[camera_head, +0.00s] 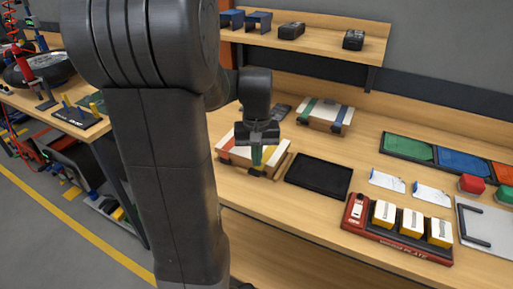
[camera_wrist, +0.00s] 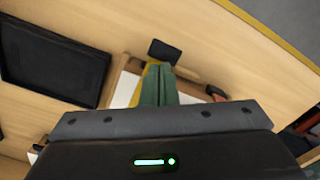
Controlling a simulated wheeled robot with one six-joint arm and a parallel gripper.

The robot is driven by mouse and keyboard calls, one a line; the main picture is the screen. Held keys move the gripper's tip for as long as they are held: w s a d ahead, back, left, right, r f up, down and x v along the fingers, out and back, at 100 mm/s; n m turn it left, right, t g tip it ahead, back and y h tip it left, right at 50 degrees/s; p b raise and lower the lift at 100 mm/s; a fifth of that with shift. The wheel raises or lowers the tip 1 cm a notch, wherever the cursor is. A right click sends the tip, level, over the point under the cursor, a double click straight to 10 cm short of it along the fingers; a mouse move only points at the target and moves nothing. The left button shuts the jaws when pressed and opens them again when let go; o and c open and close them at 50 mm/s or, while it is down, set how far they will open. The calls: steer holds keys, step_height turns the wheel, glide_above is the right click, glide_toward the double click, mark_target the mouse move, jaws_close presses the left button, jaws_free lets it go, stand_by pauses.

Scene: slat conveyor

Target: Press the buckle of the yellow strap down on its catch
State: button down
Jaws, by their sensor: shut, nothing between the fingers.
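My gripper (camera_head: 256,164) points down over the near white-topped wooden box, its green fingers shut together and empty. In the wrist view the fingers (camera_wrist: 163,72) reach onto or just above the yellow strap (camera_wrist: 149,69), which shows only as a narrow strip beside them. The box (camera_head: 226,154) stands at the left of the bench, with a red-orange strap across its left part. The fingers hide most of the yellow strap, its buckle and its catch. I cannot tell whether they touch the buckle or whether it lies flat.
A second strapped box (camera_head: 326,115), with green and blue straps, stands behind. A black tray (camera_head: 319,177) lies right of the near box. A red rack (camera_head: 398,241) with yellow-and-white blocks is at the front right. A shelf (camera_head: 320,42) overhangs the back.

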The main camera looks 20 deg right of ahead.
mark_target(256, 169)
steer(key=shift+f+b, duration=1.2)
steer(key=shift+f, duration=0.75)
steer(key=shift+r, duration=0.1)
steer(key=shift+a, duration=0.1)
steer(key=shift+s+a, duration=0.95)
steer(key=shift+a, duration=0.1)
step_height(256, 169, up, 10)
steer(key=p, duration=0.8)
steer(key=shift+p, duration=0.35)
step_height(256, 169, down, 10)
steer(key=b, duration=0.8)
steer(key=shift+b, duration=0.35)
